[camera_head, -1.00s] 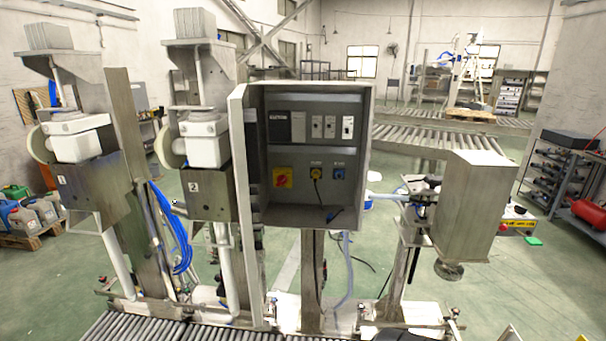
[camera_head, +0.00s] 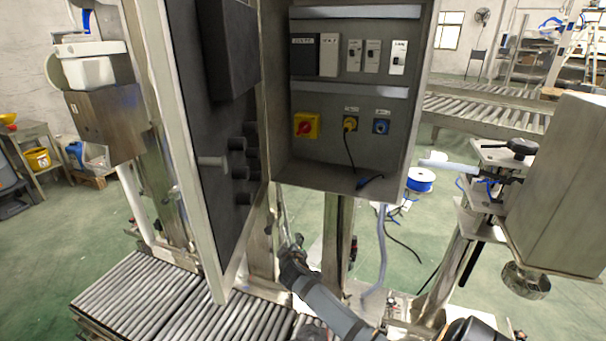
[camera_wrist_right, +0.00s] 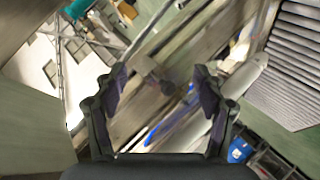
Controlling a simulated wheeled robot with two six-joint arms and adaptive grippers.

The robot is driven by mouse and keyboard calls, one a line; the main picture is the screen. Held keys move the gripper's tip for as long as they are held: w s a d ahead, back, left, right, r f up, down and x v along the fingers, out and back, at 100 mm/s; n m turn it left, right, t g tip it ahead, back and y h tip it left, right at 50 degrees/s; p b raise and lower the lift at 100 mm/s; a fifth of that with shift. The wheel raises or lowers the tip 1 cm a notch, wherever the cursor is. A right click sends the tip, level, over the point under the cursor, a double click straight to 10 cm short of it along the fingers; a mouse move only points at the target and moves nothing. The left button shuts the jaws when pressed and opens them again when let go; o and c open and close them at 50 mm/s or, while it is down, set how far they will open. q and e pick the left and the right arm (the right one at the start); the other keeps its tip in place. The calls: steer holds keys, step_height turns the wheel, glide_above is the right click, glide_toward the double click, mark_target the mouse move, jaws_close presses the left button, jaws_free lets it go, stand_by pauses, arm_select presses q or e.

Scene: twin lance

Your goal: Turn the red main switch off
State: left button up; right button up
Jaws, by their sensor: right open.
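The red main switch (camera_head: 304,126) is a red rotary knob on a yellow square plate, at the lower left of the panel inside the open grey control cabinet (camera_head: 345,160). The cabinet door (camera_head: 215,130) stands open to the left. My right arm reaches up from the bottom of the head view, its end (camera_head: 292,262) below the cabinet and well below the switch. In the right wrist view, my right gripper (camera_wrist_right: 163,88) is open with nothing between its fingers; the switch does not show there. My left gripper is not in view.
A yellow-and-black socket (camera_head: 350,123) with a hanging black cable and a blue one (camera_head: 381,126) sit right of the switch. Breakers (camera_head: 372,56) line the row above. A roller conveyor (camera_head: 140,300) lies at lower left. A metal box (camera_head: 560,190) stands at right.

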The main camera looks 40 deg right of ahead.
step_height(320, 180, up, 11)
steer(key=w+t+h+b, duration=0.1)
steer(key=t+h+b, duration=0.1)
steer(key=b, duration=0.1)
steer(key=m+t+h+b, duration=0.1)
steer(key=m+t+h, duration=0.2)
steer(key=h, duration=0.3)
glide_toward(302, 129)
steer(key=p+x, duration=0.2)
steer(key=x, duration=0.6)
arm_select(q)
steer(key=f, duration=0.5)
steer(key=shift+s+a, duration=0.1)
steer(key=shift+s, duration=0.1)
arm_select(e)
steer(key=shift+f, duration=0.1)
steer(key=c, duration=1.2)
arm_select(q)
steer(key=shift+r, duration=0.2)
arm_select(e)
steer(key=shift+o, duration=0.2)
